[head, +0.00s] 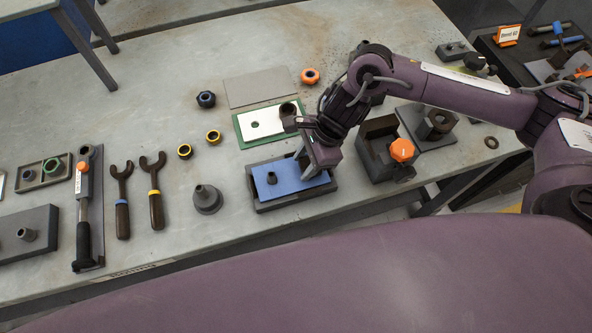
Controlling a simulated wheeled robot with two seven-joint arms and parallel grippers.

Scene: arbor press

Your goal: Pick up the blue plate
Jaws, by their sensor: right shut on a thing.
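The blue plate (283,184) is a flat rectangle with a small dark peg or bush near its left part. It lies over a dark grey tray-like block (291,204) near the front edge of the bench. My right gripper (312,172) reaches down from the upper right and is shut on the plate's right part. The fingertips are partly hidden by the gripper body. I cannot tell whether the plate touches the block beneath it. My left gripper does not show.
A white plate on a green mat (242,137) lies just behind, with a grey sheet (260,90) beyond. A dark fixture with an orange knob (402,150) stands close on the right. A grey cone (207,199) and two forked tools (153,190) lie left.

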